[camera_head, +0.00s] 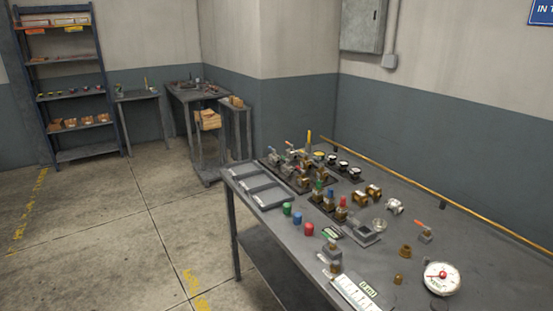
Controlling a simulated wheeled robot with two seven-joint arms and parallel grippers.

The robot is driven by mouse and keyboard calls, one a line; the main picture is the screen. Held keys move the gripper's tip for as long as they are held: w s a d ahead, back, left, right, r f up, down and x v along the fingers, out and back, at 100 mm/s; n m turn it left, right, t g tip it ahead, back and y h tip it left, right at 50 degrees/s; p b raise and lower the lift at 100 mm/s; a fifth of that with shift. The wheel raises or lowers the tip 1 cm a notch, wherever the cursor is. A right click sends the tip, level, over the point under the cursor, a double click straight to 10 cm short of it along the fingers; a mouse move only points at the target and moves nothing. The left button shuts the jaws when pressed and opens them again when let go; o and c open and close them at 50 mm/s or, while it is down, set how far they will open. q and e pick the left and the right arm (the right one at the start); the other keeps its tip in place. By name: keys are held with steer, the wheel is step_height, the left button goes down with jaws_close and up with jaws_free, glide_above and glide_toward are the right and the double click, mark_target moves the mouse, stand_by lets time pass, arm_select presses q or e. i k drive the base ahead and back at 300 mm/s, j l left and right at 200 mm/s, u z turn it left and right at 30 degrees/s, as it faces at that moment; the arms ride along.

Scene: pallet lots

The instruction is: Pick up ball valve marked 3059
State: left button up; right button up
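No marking 3059 is legible, so I cannot tell which item is that ball valve. On the grey metal table (480,232), several valve-like parts with coloured handles stand on a dark tray at the back left. In front of them is a short row of brass parts with green, blue and red tops, including a red-topped one (342,208). Neither of my grippers is in view.
Grey trays (263,190) lie along the left edge, near green, blue and red caps (298,218). A brass rail (440,203) runs along the back. Shelving (78,105) and open floor (120,235) are left.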

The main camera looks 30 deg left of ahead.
mark_target(274, 159)
steer(key=i+j, duration=0.1)
steer(key=j, duration=0.35)
steer(key=i+j, duration=0.15)
steer(key=j, duration=0.25)
steer(key=i+j, duration=0.1)
steer(key=j, duration=0.35)
steer(key=i+j, duration=0.1)
steer(key=j, duration=0.3)
steer(key=i+j+z, duration=0.1)
steer(key=j, duration=0.35)
steer(key=i+j, duration=0.1)
steer(key=j, duration=0.3)
steer(key=i+j, duration=0.1)
steer(key=j, duration=0.35)
